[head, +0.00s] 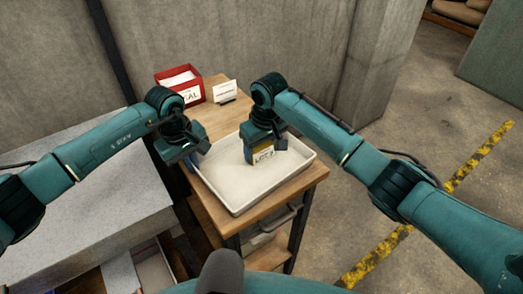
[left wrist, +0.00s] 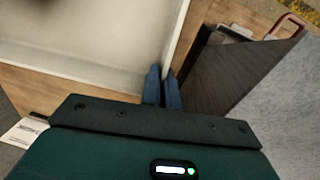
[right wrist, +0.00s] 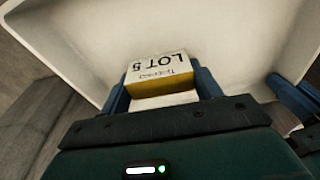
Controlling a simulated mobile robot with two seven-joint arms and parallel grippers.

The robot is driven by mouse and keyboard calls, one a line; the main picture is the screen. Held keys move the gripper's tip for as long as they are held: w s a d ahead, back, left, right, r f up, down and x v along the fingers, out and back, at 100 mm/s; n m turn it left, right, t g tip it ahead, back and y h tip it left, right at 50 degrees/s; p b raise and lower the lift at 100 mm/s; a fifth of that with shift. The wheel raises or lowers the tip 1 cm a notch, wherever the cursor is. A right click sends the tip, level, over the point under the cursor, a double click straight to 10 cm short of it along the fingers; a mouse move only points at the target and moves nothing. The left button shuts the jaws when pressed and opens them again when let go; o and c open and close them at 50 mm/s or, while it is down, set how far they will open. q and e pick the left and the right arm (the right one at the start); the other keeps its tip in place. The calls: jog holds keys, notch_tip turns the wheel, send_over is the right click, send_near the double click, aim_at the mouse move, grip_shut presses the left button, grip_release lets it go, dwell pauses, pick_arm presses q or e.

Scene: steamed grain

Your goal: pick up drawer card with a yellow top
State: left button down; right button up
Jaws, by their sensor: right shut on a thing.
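A drawer card (head: 263,156) with a white face reading "LOT" and a yellow top is between the fingers of my right gripper (head: 264,146), over the white tray. In the right wrist view, the card (right wrist: 158,68) reads "LOT 5", and a yellow band shows on it between the two blue fingers of my right gripper (right wrist: 163,88). I cannot tell whether the card touches the tray floor. My left gripper (head: 199,156) hangs by the tray's left rim.
The white tray (head: 225,180) stands on a wooden table (head: 315,172). A red box (head: 178,80) with a partly hidden label and a small white card on a dark stand (head: 225,91) are at the back. A grey surface (head: 105,205) lies left.

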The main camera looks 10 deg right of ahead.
aim_at(262, 146)
jog(key=shift+r, duration=0.1)
notch_tip(262, 146, up, 10)
jog(key=shift+f, duration=0.1)
dwell(0.3)
pick_arm(q)
jog(key=c, duration=1.6)
grip_release()
